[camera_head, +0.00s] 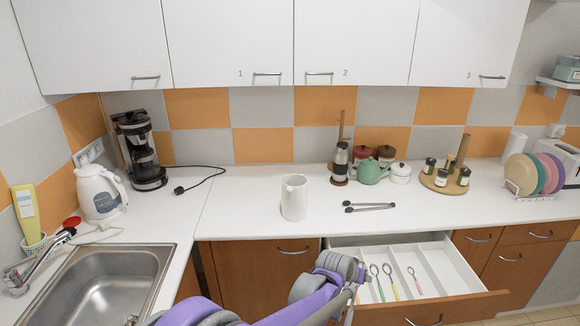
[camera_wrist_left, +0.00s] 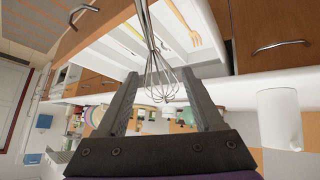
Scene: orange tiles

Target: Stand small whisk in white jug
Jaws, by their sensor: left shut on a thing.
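The white jug (camera_head: 293,197) stands upright on the counter, left of the tongs; in the left wrist view it shows at the right (camera_wrist_left: 278,118). My left gripper (camera_head: 352,288) is over the left end of the open drawer, in front of and below the jug. In the left wrist view the gripper (camera_wrist_left: 165,88) is shut on the small whisk (camera_wrist_left: 158,72), whose wire loops show between the fingers. The whisk's handle runs out of the top of that view. The whisk is apart from the jug. My right gripper is in neither view.
The open drawer (camera_head: 470,304) holds several utensils in compartments. Black tongs (camera_head: 369,207) lie right of the jug.

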